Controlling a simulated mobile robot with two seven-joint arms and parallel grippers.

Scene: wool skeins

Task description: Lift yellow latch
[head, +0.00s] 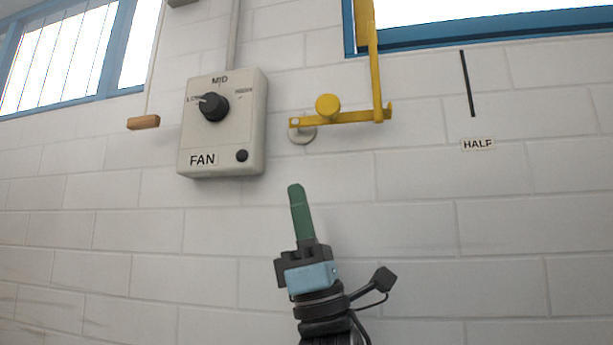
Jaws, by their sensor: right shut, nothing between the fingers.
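The yellow latch (350,118) is a flat bar with a round knob (327,106), mounted on the white block wall. Its left end lies over a pale round disc (302,135). Its right end meets a yellow vertical rod (375,75) that runs up to the blue window frame. My right gripper (295,188) has green fingers and is shut and empty. It shows below the latch in the picture, apart from it. My left gripper is not in view.
A grey fan control box (222,130) with a black dial is on the wall left of the latch. A wooden pull (143,122) hangs on a cord further left. A "HALF" label (478,144) sits under a black line at right. The wall below is bare.

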